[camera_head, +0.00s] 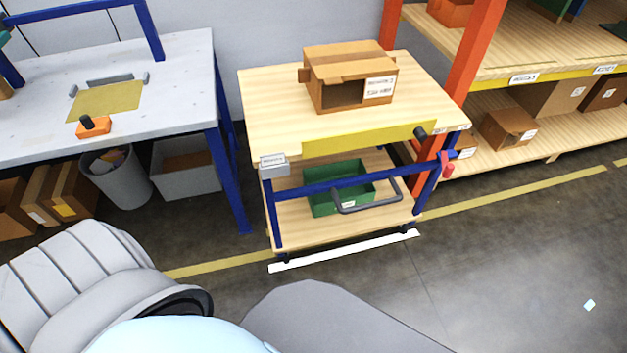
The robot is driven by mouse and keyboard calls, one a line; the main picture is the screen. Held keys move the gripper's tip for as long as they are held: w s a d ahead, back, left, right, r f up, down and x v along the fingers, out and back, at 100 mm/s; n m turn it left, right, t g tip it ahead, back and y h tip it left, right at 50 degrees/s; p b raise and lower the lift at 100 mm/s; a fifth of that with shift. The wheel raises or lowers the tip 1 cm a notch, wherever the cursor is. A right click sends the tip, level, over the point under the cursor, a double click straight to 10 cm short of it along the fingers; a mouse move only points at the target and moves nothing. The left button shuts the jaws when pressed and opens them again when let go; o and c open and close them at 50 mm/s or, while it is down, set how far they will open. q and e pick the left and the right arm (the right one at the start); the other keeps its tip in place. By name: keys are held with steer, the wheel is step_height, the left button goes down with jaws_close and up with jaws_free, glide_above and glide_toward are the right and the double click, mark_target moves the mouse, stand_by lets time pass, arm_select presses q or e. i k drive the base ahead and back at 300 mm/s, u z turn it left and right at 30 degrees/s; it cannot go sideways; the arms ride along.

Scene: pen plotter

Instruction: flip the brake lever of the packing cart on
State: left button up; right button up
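The packing cart (262,100) stands in the middle of the view, with a light wooden top, blue legs and a lower shelf. A small red lever-like part (447,165) sits by its front right post; it may be the brake lever, but it is too small to tell its setting. A black knob (421,133) sits at the right end of the yellow front panel (365,138). Neither of my grippers is in view; only parts of my own body show at the bottom.
An open cardboard box (345,95) sits on the cart top, and a green crate (322,203) on its lower shelf. A grey workbench (180,90) stands left, orange-post shelving (475,55) right.

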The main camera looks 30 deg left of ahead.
mark_target(448, 169)
steer(key=u, duration=0.8)
steer(key=i, duration=0.85)
steer(key=z, duration=1.9)
steer(key=i, duration=0.25)
steer(key=u, duration=1.35)
